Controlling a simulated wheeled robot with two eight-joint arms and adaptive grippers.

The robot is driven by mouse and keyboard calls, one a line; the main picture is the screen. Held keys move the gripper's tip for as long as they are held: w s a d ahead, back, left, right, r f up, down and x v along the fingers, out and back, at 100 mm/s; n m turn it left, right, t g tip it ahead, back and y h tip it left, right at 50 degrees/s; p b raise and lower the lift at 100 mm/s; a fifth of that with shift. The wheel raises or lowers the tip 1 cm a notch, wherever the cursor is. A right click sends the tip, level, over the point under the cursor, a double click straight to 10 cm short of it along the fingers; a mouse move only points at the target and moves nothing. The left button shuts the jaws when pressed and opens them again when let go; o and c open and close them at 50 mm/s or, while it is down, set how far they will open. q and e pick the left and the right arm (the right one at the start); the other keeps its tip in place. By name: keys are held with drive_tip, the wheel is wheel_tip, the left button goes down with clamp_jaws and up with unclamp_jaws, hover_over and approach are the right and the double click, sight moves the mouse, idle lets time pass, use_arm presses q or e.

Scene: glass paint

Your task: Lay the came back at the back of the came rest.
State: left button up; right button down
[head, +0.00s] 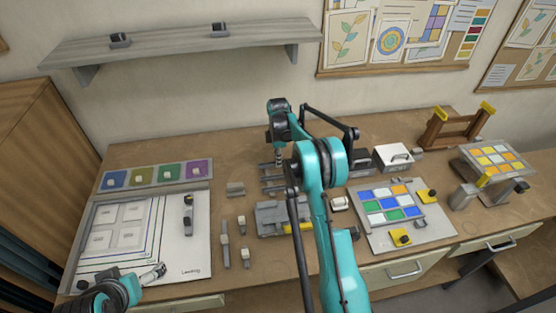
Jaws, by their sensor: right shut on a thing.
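The grey came rest (266,191) lies near the middle of the table, partly hidden by my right arm. Thin grey bars show across it. My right gripper (279,160) points down over the back of the rest, shut on what appears to be a grey came. The came is small here and hard to separate from the rest's bars, so I cannot tell whether it touches the rest. My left gripper (157,271) is low at the left, over the front of the white leading board (200,245); its jaw opening is too small to tell.
Colored glass tiles (169,173) lie in a tray at the back left. A grey fixture (270,218) and several small tools (225,240) lie in front of the rest. A glass panel (388,205), a white box (394,156) and a wooden stand (455,130) are at the right.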

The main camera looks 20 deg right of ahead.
drive_tip(key=shift+f, duration=0.15)
drive_tip(key=shift+f+b, duration=0.6)
drive_tip(key=shift+f, duration=0.05)
drive_tip(key=c, duration=1.9)
unclamp_jaws()
drive_tip(key=shift+f, duration=0.1)
drive_tip(key=o, duration=0.5)
drive_tip(key=shift+c, duration=0.2)
drive_tip(key=shift+r+p, duration=1.7)
drive_tip(key=shift+r, duration=1.9)
